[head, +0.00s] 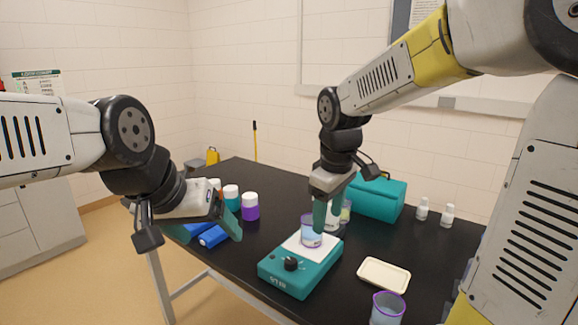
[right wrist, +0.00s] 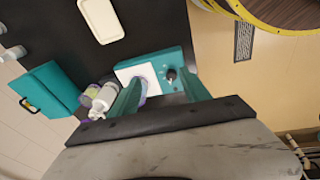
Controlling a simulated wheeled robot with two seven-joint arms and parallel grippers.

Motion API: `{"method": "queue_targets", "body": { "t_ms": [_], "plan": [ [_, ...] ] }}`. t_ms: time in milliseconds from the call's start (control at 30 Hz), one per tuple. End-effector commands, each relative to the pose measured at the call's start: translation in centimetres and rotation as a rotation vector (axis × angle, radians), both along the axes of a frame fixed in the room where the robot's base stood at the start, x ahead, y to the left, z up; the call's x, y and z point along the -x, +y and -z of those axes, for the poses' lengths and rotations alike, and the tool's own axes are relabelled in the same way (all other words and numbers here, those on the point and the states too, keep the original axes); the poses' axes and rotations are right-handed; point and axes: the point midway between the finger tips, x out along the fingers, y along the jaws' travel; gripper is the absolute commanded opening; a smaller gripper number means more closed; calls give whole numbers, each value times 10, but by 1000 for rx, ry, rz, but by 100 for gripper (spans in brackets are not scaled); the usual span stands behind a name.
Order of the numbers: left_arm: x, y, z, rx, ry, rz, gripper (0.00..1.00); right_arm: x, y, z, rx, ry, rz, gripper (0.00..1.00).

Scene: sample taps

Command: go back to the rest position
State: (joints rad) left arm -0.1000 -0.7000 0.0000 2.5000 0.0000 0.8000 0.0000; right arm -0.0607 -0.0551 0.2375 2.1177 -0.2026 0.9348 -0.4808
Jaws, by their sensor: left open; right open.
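My left gripper (head: 226,214) is open and empty above the left edge of the black table, near the blue items there. My right gripper (head: 327,218) is open, pointing down at a clear beaker with a purple rim (head: 311,232) that stands on the white plate of a teal stirrer (head: 300,274).
Bottles with white caps, one purple (head: 250,207), stand at the table's left. A teal case (head: 376,198), two small white bottles (head: 447,215), a cream tray (head: 384,275) and another purple-rimmed beaker (head: 387,308) are to the right. Another container stands just behind the stirrer's beaker.

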Motion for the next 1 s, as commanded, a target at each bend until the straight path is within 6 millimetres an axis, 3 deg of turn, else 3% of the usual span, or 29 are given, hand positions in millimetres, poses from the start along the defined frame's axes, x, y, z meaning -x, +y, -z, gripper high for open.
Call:
{"method": "queue_targets", "body": {
  "t_ms": [33,200,433,633,1000],
  "plan": [
    [0,0,0,0,0,0,80,15,-10,-12,-27,-37,82,55],
    [0,0,0,0,0,0,80,63,-36,-33,-168,-136,373,55],
    [0,0,0,0,0,0,80,111,-53,-40,-371,-216,660,55],
    [0,0,0,0,0,0,80,125,-56,-40,-448,-234,750,55],
    [0,0,0,0,0,0,80,125,-56,-40,-449,-234,751,55]
  ]
}}
